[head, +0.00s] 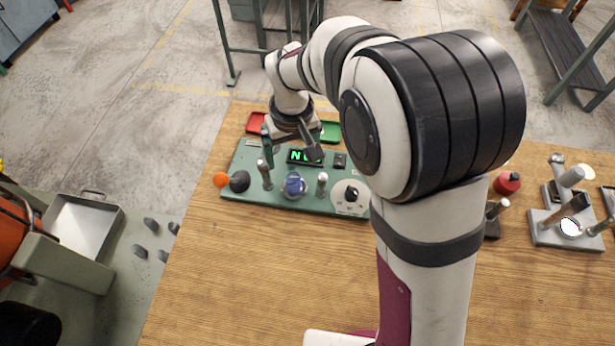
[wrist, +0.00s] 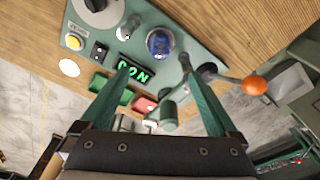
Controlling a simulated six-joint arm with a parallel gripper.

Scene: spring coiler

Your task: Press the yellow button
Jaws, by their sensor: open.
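The yellow button (wrist: 73,41) sits near the corner of the green control panel (wrist: 190,50) in the wrist view, on a pale plate beside a small black switch (wrist: 99,50). My arm hides the button in the head view. My gripper (wrist: 156,76) is open and empty, with its two green fingers wide apart. The button lies outside the fingers, up and to the left in the wrist view. In the head view my gripper (head: 290,152) hangs over the back part of the panel (head: 237,193), near the green-lettered display (head: 300,156).
The panel also carries a blue knob (head: 293,186), a white-capped lever (head: 322,183), a dial (head: 350,196) and an orange-ball lever (head: 221,180). Red (head: 256,122) and green (head: 330,131) trays lie behind it. The wooden table (head: 250,270) is clear in front.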

